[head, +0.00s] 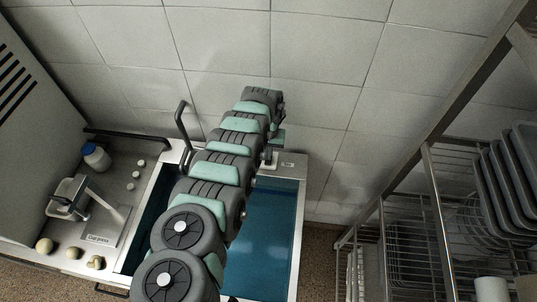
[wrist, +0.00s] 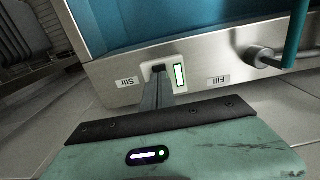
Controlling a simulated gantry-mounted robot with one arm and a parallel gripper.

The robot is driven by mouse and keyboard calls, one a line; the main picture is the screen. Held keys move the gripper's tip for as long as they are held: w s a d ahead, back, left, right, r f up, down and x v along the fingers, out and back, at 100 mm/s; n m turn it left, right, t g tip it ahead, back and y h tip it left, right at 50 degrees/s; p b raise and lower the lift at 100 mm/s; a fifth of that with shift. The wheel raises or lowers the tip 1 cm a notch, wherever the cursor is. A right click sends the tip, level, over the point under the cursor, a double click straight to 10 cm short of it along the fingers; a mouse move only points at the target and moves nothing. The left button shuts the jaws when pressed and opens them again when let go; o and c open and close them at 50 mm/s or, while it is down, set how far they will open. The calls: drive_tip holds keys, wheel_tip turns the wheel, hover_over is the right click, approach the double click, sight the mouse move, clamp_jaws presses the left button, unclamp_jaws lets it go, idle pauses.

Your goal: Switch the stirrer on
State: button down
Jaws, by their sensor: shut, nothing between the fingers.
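In the wrist view, my gripper (wrist: 158,72) is shut and empty, its narrow fingers pointing at a steel control panel (wrist: 105,92). Its dark tips overlap a small pale switch plate (wrist: 148,71) between the "Stir" label (wrist: 126,83) and a lit green-edged indicator bar (wrist: 180,75). The fingers hide most of the switch, so I cannot tell its position or whether the tips touch it. A "Fill" label (wrist: 218,80) is on the right. In the head view, the panel (head: 290,164) shows at the tank's back edge; my arm hides the gripper.
The steel tank holds blue liquid (head: 268,225). In the wrist view, a tap-like fitting (wrist: 262,56) and a teal pipe (wrist: 296,35) stand right of the panel. A wire rack (head: 410,240) with grey trays (head: 505,180) stands at the right. A tiled wall (head: 315,50) is behind.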

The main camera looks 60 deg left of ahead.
drive_tip(key=shift+r+p, duration=2.15)
drive_tip(key=shift+r, duration=0.25)
drive_tip(key=shift+s, duration=0.1)
